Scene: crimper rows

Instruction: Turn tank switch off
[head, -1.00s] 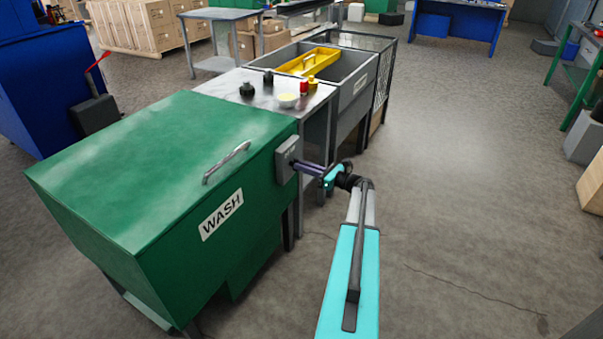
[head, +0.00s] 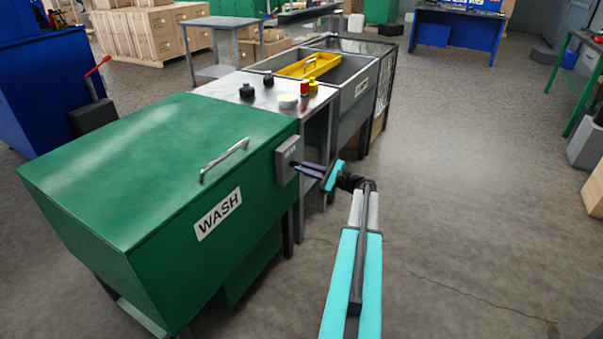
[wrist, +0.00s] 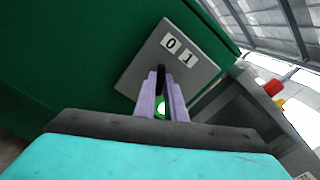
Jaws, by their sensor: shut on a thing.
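The green wash tank (head: 150,150) has a lid handle and a WASH label on its front. A small grey switch box (head: 286,156) is fixed to its right end. In the wrist view the box (wrist: 140,72) bears the labels 0 and 1 and looks tilted. The black switch lever (wrist: 161,76) stands between the purple fingers of my gripper (wrist: 162,84). My gripper (head: 298,167) reaches the box from the right and is shut on the lever. A lit green spot (wrist: 161,107) shows between the fingers. The lever's base is partly hidden.
A metal table (head: 262,85) with small bottles and a bowl stands beyond the tank. A grey basin (head: 358,79) with a yellow tray (head: 310,65) follows it. The floor (head: 470,180) to the right is open.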

